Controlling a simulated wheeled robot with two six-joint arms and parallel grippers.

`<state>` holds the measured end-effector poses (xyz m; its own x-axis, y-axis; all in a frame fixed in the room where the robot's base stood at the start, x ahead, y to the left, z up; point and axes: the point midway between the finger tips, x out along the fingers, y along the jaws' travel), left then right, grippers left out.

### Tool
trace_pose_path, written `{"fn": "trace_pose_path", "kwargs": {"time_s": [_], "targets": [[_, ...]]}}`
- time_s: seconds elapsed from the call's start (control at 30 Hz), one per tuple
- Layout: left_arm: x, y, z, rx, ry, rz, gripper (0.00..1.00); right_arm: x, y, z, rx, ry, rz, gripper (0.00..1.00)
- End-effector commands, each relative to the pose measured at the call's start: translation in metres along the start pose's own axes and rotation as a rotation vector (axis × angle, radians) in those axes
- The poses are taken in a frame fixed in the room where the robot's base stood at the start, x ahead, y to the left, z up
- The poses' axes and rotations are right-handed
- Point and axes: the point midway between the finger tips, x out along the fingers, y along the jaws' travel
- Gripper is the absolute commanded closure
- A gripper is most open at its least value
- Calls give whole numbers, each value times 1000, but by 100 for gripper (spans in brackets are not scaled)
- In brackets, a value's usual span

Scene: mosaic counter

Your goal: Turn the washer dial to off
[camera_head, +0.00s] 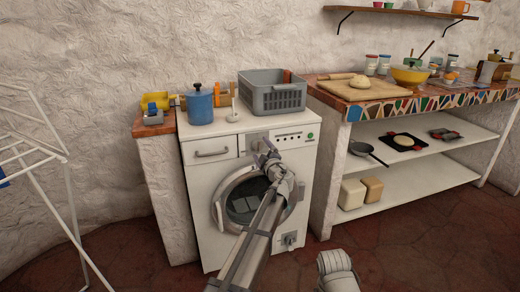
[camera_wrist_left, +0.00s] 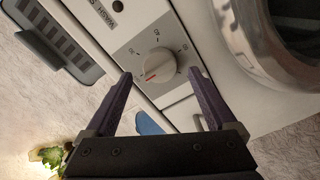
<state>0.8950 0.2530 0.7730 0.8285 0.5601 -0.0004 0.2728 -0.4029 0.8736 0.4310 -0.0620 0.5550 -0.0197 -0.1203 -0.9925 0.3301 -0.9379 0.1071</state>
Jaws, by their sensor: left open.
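The white washer (camera_head: 228,160) stands against the wall with its round door (camera_head: 238,190) shut. Its dial (camera_wrist_left: 159,62) is a pale round knob on a grey panel, with a red mark towards the lower left in the left wrist view. My left gripper (camera_head: 264,149) is at the control panel in the head view and largely hides the dial. In the left wrist view, the left gripper (camera_wrist_left: 161,74) is open, its dark fingertips on either side of the dial. Whether they touch it is unclear.
A grey basket (camera_head: 272,98) and a blue canister (camera_head: 199,106) stand on the washer. A tiled counter (camera_head: 425,103) with shelves is to the right, and a white drying rack (camera_head: 35,150) to the left. Open floor (camera_head: 420,235) lies in front.

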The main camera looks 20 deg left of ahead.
Motion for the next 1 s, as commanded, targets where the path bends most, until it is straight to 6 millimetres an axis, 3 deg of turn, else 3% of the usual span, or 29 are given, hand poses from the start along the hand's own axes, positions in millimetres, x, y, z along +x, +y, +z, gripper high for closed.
{"fn": "trace_pose_path", "kwargs": {"time_s": [0.1,0.3,0.73,0.87,1.0], "targets": [[-24,-1,-1,0,-2,1,10,0,0,0,0,0,0,100],[-52,0,0,-1,-2,1,10,0,0,0,0,0,0,100],[-60,-4,-1,18,1,-17,10,0,0,0,0,0,0,100],[-83,-26,-5,130,-4,-103,10,0,0,0,0,0,0,100],[-125,-68,-8,349,-66,-275,10,0,0,0,0,0,0,100]]}}
